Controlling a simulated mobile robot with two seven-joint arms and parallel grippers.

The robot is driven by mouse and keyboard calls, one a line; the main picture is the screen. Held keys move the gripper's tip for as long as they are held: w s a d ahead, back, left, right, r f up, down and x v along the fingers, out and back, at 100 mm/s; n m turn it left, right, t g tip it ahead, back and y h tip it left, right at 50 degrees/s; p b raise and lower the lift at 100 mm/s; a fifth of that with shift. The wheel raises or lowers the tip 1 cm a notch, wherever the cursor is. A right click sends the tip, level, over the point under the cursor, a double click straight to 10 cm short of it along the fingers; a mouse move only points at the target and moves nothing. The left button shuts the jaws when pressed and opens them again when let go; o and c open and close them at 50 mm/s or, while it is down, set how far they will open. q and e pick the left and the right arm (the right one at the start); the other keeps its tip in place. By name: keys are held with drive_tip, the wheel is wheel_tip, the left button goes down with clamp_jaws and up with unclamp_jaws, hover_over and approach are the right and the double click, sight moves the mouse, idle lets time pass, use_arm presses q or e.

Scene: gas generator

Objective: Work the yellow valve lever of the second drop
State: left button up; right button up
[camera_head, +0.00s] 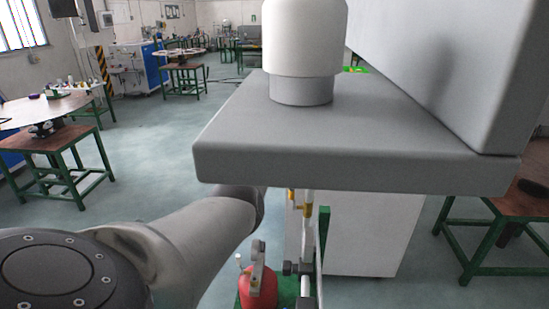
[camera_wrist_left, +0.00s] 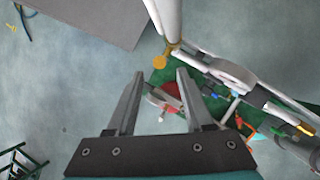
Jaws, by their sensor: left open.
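A white vertical pipe (camera_wrist_left: 165,18) carries a yellow valve lever (camera_wrist_left: 160,62) at its end in the left wrist view. My left gripper (camera_wrist_left: 160,80) is open and empty. The lever appears just beyond and between its fingertips; contact or depth cannot be told. In the head view, two yellow fittings (camera_head: 307,210) (camera_head: 291,195) show on pipes under a grey slab. Which drop each belongs to is unclear. My left arm (camera_head: 190,235) reaches under the slab there, and its gripper is hidden. My right gripper is in neither view.
The grey slab (camera_head: 300,150), bearing a white cylinder (camera_head: 303,45), blocks much of the head view. A red tank (camera_head: 258,288) stands low beside the pipes. A white cabinet (camera_head: 362,235) stands behind. Tables (camera_head: 60,145) stand left; the floor (camera_head: 170,140) between is clear.

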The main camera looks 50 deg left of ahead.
use_arm(q)
drive_tip(key=v, duration=0.8)
drive_tip(key=shift+s+r, duration=0.2)
drive_tip(key=shift+r, duration=0.15)
drive_tip(key=shift+c, duration=0.2)
drive_tip(key=shift+f, duration=0.1)
drive_tip(key=shift+c, duration=0.7)
drive_tip(key=a+f+m+y+b, duration=0.1)
drive_tip(key=f+m, duration=0.1)
drive_tip(key=f, duration=0.1)
drive_tip(key=a+f+m+y+b, duration=0.1)
drive_tip(key=f+m+y, duration=0.1)
drive_tip(key=m, duration=0.1)
drive_tip(key=a+f+m+y+b, duration=0.1)
drive_tip(key=f+m, duration=0.1)
drive_tip(key=f, duration=0.1)
drive_tip(key=shift+f+m+t, duration=0.3)
drive_tip(key=shift+m, duration=0.1)
clamp_jaws()
drive_tip(key=n+t+y+b, duration=0.6)
drive_tip(key=n+t+b, duration=0.45)
drive_tip(key=n, duration=2.45)
approach(293, 195)
drive_tip(key=r+x, duration=0.1)
drive_tip(key=x, duration=0.5)
drive_tip(key=shift+a+p, duration=0.35)
drive_tip(key=shift+a, duration=0.05)
